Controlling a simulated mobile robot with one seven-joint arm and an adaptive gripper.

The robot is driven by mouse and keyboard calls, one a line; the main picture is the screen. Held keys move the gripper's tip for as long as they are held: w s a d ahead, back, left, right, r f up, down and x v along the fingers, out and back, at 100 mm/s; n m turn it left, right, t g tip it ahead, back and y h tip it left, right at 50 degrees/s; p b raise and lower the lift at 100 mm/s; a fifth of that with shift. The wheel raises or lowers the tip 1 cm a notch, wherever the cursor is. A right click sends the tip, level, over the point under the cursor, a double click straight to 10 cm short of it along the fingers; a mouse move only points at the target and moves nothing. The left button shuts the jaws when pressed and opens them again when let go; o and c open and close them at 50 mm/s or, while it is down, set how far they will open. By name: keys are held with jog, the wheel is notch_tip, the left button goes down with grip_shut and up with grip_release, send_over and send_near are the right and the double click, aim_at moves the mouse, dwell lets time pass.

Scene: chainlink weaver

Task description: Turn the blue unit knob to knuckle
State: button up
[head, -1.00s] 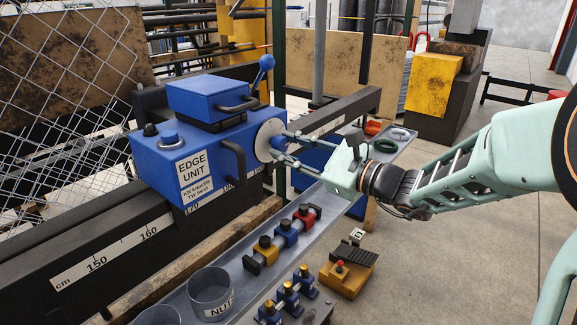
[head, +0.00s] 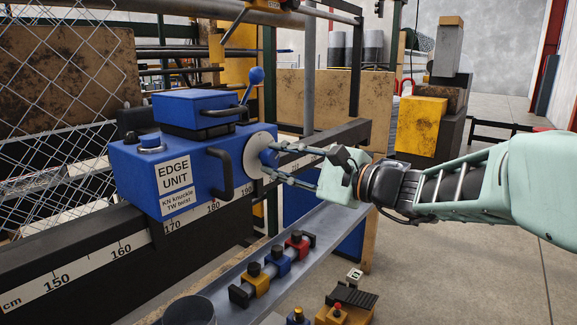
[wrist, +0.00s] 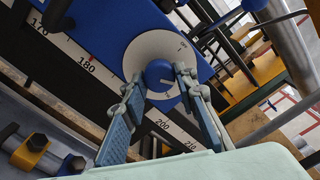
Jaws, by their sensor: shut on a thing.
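The blue edge unit (head: 190,150) sits on a black rail at the left in the head view. Its label reads "KN knuckle, TW twist". The blue knob (wrist: 159,74) is round and stands at the centre of a white dial plate (wrist: 139,50) on the unit's side.
A black handle (head: 221,174) sticks out beside the dial. A blue ball lever (head: 256,76) rises above the unit. Below my gripper, a grey tray (head: 325,228) carries coloured clamps (head: 278,262). Chain-link mesh (head: 60,90) hangs at the left. Open floor lies at right.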

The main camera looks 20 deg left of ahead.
jog(key=o, duration=1.1)
jog(key=shift+o, duration=0.2)
jog(key=v, duration=1.2)
